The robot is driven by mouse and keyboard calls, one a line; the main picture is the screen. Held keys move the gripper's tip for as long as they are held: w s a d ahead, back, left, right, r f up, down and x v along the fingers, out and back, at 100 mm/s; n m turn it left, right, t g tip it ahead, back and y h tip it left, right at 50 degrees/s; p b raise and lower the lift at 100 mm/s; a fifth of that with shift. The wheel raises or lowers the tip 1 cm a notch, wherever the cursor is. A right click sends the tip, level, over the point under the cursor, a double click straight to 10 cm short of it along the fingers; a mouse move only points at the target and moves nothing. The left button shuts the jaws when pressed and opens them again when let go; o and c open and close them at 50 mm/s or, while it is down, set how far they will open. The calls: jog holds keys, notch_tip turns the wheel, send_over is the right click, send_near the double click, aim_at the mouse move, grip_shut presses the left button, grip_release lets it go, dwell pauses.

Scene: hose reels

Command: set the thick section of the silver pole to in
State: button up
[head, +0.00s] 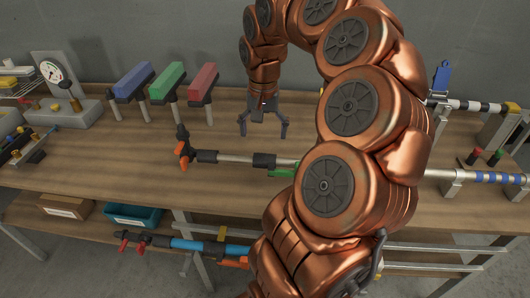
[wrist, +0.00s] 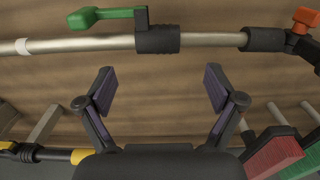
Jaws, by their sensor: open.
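The silver pole (head: 235,158) lies across the bench, with a black and orange fitting (head: 182,150) at its left end. My arm hides its middle; a blue-banded silver length (head: 482,177) on the right lines up with it. In the wrist view the pole (wrist: 210,40) runs along the top, with a black collar (wrist: 157,40), a green lever (wrist: 107,16) and a white ring (wrist: 22,46). Which length is the thick section I cannot tell for sure. My gripper (head: 264,132) is open and empty, behind the pole and apart from it; its fingers also show in the wrist view (wrist: 160,85).
Blue (head: 133,81), green (head: 167,82) and red (head: 203,84) blocks on stands are at the back left, beside a gauge (head: 52,71). Another pole with yellow bands (head: 487,106) is at the back right. A blue pole (head: 195,245) lies below the bench top.

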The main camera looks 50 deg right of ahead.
aim_at(264, 157)
jog(key=shift+d+f, duration=0.2)
jog(key=shift+d, duration=0.1)
jog(key=shift+f, duration=0.25)
jog(key=shift+a+f+p, duration=0.1)
jog(key=shift+f+p, duration=0.8)
jog(key=shift+f, duration=2.55)
jog(key=shift+c, duration=0.3)
jog(key=shift+a+f, duration=0.1)
jog(key=c, duration=1.5)
jog(key=shift+c, duration=0.3)
jog(key=shift+s+f, duration=0.1)
